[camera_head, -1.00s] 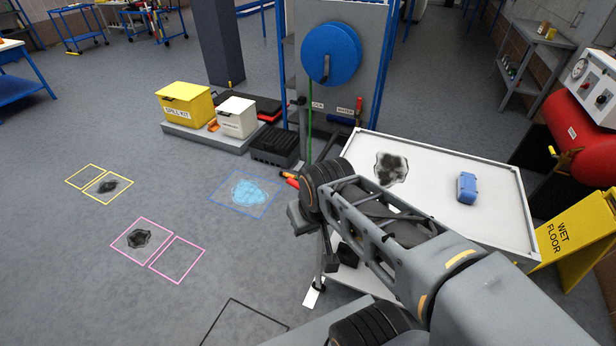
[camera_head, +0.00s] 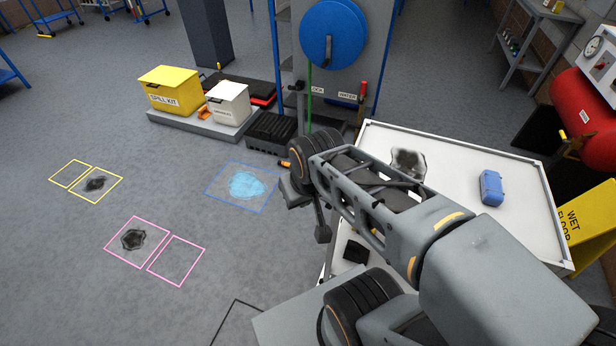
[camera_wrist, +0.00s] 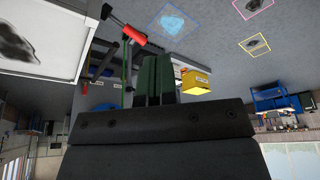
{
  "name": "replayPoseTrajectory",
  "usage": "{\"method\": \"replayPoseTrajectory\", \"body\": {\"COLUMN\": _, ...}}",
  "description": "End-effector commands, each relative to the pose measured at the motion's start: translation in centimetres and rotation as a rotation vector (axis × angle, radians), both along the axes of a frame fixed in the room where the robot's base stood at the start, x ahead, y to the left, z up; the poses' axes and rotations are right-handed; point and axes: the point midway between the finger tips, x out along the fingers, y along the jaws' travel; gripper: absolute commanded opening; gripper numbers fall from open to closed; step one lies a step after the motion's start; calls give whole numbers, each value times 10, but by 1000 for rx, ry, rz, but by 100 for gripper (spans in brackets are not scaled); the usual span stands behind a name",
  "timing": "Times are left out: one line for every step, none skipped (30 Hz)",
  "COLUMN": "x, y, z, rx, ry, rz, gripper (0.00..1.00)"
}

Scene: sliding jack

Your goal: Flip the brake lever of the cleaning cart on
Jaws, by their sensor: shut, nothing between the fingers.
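The cleaning cart has a white top (camera_head: 455,160) and stands right of and below my arm in the head view; its edge also shows at upper left in the wrist view (camera_wrist: 40,72). A lever with a red grip (camera_wrist: 134,35) on a dark rod sits beside the cart's edge in the wrist view; I take it for the brake lever. In the head view my arm hides most of it. My gripper (camera_wrist: 155,62) is shut and empty. Its dark green fingers point toward the lever and appear just short of the grip; contact cannot be told.
A hose reel (camera_head: 333,31) and a spill kit (camera_head: 168,90) are behind. The floor at left is open, with marked squares and a blue puddle (camera_head: 246,185).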

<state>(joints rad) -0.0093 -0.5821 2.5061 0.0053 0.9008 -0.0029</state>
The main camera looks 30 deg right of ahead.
Motion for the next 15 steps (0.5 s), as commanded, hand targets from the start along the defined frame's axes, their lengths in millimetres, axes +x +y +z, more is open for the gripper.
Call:
{"method": "replayPoseTrajectory", "body": {"x": 0, "y": 0, "z": 0, "rx": 0, "ry": 1, "rz": 0, "gripper": 0}}
{"method": "replayPoseTrajectory", "body": {"x": 0, "y": 0, "z": 0, "rx": 1, "ry": 2, "rz": -2, "gripper": 0}}
{"method": "replayPoseTrajectory", "body": {"x": 2, "y": -1, "z": -1, "rx": 5, "ry": 7, "rz": -10, "gripper": 0}}
{"method": "replayPoseTrajectory", "body": {"x": 4, "y": -2, "z": -1, "rx": 11, "ry": 13, "rz": -21, "gripper": 0}}
{"method": "replayPoseTrajectory", "body": {"x": 7, "y": -4, "z": -2, "rx": 18, "ry": 21, "rz": -37, "gripper": 0}}
{"method": "replayPoseTrajectory", "body": {"x": 13, "y": -7, "z": -3, "rx": 32, "ry": 39, "rz": -63, "gripper": 0}}
{"method": "replayPoseTrajectory", "body": {"x": 19, "y": -10, "z": -4, "rx": 48, "ry": 54, "rz": -89, "gripper": 0}}
{"method": "replayPoseTrajectory", "body": {"x": 25, "y": -14, "z": -5, "rx": 65, "ry": 72, "rz": -120, "gripper": 0}}
{"method": "replayPoseTrajectory", "body": {"x": 36, "y": -21, "z": -7, "rx": 94, "ry": 98, "rz": -167, "gripper": 0}}
{"method": "replayPoseTrajectory", "body": {"x": 44, "y": -27, "z": -9, "rx": 118, "ry": 118, "rz": -205, "gripper": 0}}
{"method": "replayPoseTrajectory", "body": {"x": 53, "y": -33, "z": -11, "rx": 144, "ry": 142, "rz": -245, "gripper": 0}}
{"method": "replayPoseTrajectory", "body": {"x": 65, "y": -43, "z": -14, "rx": 181, "ry": 168, "rz": -298, "gripper": 0}}
{"method": "replayPoseTrajectory", "body": {"x": 73, "y": -50, "z": -16, "rx": 210, "ry": 189, "rz": -337, "gripper": 0}}
{"method": "replayPoseTrajectory", "body": {"x": 82, "y": -58, "z": -19, "rx": 238, "ry": 206, "rz": -374, "gripper": 0}}
{"method": "replayPoseTrajectory", "body": {"x": 92, "y": -69, "z": -23, "rx": 275, "ry": 230, "rz": -421, "gripper": 0}}
